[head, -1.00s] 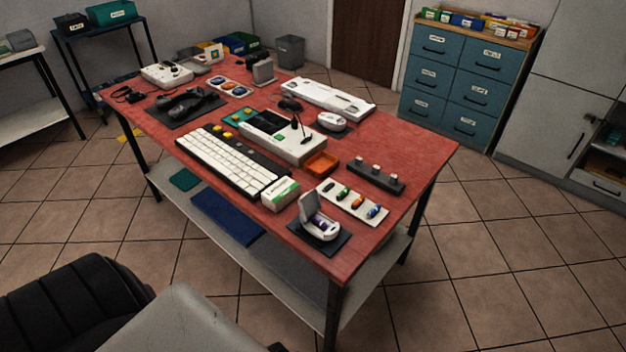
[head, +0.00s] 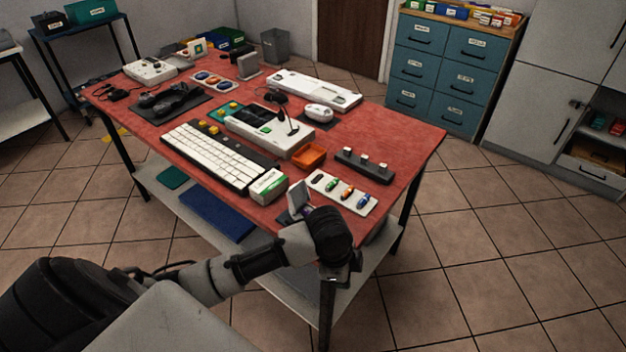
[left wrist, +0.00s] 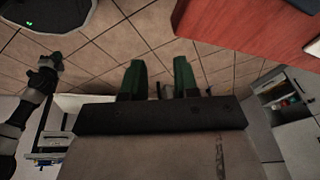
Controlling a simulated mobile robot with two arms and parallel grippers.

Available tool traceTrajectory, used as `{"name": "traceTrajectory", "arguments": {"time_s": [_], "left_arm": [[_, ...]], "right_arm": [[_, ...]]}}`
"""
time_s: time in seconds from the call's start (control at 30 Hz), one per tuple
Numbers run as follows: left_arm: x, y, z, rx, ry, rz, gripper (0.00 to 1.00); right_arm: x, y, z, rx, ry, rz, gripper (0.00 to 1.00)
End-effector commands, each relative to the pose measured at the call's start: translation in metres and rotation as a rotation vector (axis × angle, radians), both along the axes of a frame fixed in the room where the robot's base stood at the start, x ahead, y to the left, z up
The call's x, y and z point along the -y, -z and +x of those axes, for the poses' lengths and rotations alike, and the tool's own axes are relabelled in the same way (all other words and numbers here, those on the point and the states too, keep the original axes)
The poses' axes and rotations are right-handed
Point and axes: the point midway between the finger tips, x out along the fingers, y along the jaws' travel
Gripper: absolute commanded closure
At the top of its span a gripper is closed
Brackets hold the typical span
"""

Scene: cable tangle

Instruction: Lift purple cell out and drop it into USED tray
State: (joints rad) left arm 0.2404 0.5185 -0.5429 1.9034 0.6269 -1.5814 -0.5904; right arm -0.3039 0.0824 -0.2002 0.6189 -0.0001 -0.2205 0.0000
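The small white case with its raised lid (head: 299,196) stands at the table's front corner, mostly covered by my left arm. My left gripper (head: 341,282) hangs at the front corner, beyond the table edge. In the left wrist view its two green fingers (left wrist: 158,70) are apart with nothing between them. An orange tray (head: 309,155) sits behind the case; I cannot read a USED label on it. My other arm seems to show at the left of the wrist view (left wrist: 38,88); its fingers are too small to judge.
A white strip (head: 343,194) with several coloured cells and a dark block with pegs (head: 363,166) lie right of the case. A green-white box (head: 267,187) and a keyboard (head: 215,155) lie left. The red tabletop's right part (head: 412,148) is clear.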

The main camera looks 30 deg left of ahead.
Motion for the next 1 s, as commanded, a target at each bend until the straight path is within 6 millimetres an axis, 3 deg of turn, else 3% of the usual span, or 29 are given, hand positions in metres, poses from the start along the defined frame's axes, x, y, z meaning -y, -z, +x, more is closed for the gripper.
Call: {"name": "traceTrajectory", "arguments": {"time_s": [0.13, 0.3, 0.53, 0.73, 1.0], "left_arm": [[-0.035, -0.041, 0.035, -0.022, 0.218, 0.112, 0.70], [-0.090, -0.082, 0.072, -0.080, 0.349, 0.188, 0.70], [-0.136, -0.119, 0.095, -0.113, 0.398, 0.202, 0.70], [-0.142, -0.113, 0.097, -0.121, 0.406, 0.199, 0.70], [-0.141, -0.066, 0.096, -0.120, 0.406, 0.199, 0.70]], "right_arm": [[-0.002, 0.001, 0.001, 0.001, 0.000, 0.003, 1.00], [-0.004, 0.001, 0.002, 0.003, 0.001, 0.005, 1.00], [-0.004, 0.001, 0.004, 0.006, 0.001, 0.005, 1.00], [-0.004, 0.001, 0.004, 0.007, 0.001, 0.006, 1.00], [-0.004, -0.001, 0.005, 0.007, 0.002, 0.005, 1.00]]}}
